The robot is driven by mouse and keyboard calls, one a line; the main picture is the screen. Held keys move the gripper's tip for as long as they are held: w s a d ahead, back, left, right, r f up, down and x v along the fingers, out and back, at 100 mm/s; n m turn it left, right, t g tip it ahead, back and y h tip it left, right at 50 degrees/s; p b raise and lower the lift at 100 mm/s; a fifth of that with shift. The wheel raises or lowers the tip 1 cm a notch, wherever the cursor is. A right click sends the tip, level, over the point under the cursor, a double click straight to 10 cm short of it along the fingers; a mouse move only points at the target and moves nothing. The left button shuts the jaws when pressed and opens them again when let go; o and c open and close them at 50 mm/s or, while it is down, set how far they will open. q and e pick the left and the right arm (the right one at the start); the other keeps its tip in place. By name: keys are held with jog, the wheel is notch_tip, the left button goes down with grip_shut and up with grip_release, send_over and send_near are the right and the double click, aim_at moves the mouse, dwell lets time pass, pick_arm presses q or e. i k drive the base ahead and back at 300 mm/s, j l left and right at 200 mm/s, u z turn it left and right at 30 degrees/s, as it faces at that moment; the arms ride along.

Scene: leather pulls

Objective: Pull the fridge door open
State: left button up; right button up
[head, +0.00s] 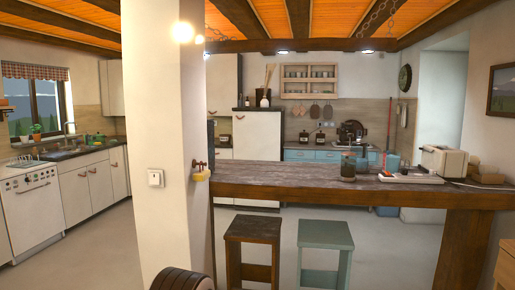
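A tall cream unit (257,135) with a dark top stands in the back kitchen, behind the wooden counter. It may be the fridge, but I cannot tell for sure at this distance. Its front looks closed, and the counter and stools hide part of its lower half. A taller cream cabinet (222,85) stands just behind it to the left, partly covered by the pillar. No open door is visible on either. Neither of my grippers is in view.
A white pillar (164,130) stands close ahead. The wooden counter (320,178) runs right from it, with a dark stool (253,232) and a green stool (325,236) in front. Open floor (100,245) lies left of the pillar, beside white cabinets (88,188).

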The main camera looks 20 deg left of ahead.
aim_at(256, 134)
jog(key=i+j+u, duration=0.5)
jog(key=u, duration=0.15)
jog(key=i+j+u, duration=0.1)
jog(key=i+u, duration=0.25)
jog(key=i+j+u, duration=0.4)
jog(key=i+u, duration=0.4)
jog(key=i, duration=0.15)
jog(key=i+u, duration=0.35)
jog(key=i, duration=0.15)
jog(key=i+l+u, duration=0.2)
jog(key=i+u, duration=0.2)
jog(key=i+j+u, duration=0.15)
jog(key=i, duration=1.3)
jog(key=i+l+z, duration=0.2)
jog(key=z, duration=0.25)
jog(key=i+z, duration=0.9)
jog(key=i+j+z, duration=0.15)
jog(key=z, duration=0.3)
jog(key=i+l+z, duration=0.2)
jog(key=i+z, duration=0.2)
jog(key=i, duration=0.85)
jog(key=i+j+z, duration=0.2)
jog(key=i+z, duration=0.2)
jog(key=i, duration=0.85)
jog(key=i+l+z, duration=0.1)
jog(key=i+z, duration=0.15)
jog(key=i, duration=0.65)
jog(key=i+j+z, duration=0.1)
jog(key=i+z, duration=0.2)
jog(key=i, duration=0.6)
